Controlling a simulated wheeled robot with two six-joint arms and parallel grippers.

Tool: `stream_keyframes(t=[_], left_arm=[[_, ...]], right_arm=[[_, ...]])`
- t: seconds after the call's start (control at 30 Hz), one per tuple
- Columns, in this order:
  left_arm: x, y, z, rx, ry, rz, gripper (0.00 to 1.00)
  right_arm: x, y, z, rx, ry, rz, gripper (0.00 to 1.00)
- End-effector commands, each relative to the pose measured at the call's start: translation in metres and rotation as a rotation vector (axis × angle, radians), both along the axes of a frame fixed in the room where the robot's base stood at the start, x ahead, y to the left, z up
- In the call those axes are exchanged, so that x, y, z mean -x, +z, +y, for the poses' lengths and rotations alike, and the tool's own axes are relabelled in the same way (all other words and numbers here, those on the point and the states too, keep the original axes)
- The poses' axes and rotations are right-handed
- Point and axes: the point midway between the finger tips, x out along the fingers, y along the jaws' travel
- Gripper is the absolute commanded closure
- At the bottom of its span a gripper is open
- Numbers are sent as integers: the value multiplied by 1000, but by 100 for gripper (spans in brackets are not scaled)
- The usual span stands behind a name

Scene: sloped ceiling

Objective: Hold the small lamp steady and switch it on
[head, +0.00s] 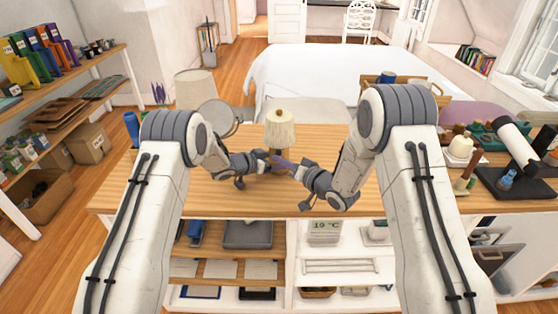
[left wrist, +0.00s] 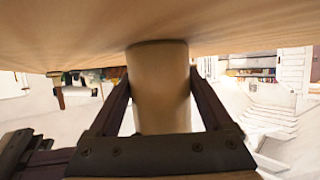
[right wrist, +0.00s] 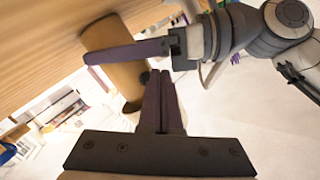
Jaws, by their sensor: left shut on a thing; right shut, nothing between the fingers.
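The small lamp (head: 280,135), with a cream shade and a gold top knob, stands upright on the wooden tabletop (head: 150,194). My left gripper (head: 268,161) is shut around its tan body, which shows between the two fingers in the left wrist view (left wrist: 160,95). My right gripper (head: 288,166) is shut and empty, close to the body from the right. In the right wrist view its closed fingertips (right wrist: 160,74) are beside a small dark knob (right wrist: 146,77) on the lamp body (right wrist: 125,76); I cannot tell whether they touch. The lamp's lower part is mostly hidden in the head view.
A round mirror (head: 219,117) and a larger lamp shade (head: 195,88) are at the back left. A wooden tray (head: 425,88) is at the back right. A white tube-shaped instrument (head: 510,140) and bottles crowd the right end. The tabletop's front left is clear.

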Motion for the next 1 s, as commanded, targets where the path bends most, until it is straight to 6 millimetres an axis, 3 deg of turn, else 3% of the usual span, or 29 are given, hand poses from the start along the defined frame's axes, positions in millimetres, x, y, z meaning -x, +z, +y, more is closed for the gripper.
stream_keyframes(t=[1.0], left_arm=[[0, 2, 0, 2, 0, -3, 98]], right_arm=[[-9, 1, -1, 0, 0, 0, 100]])
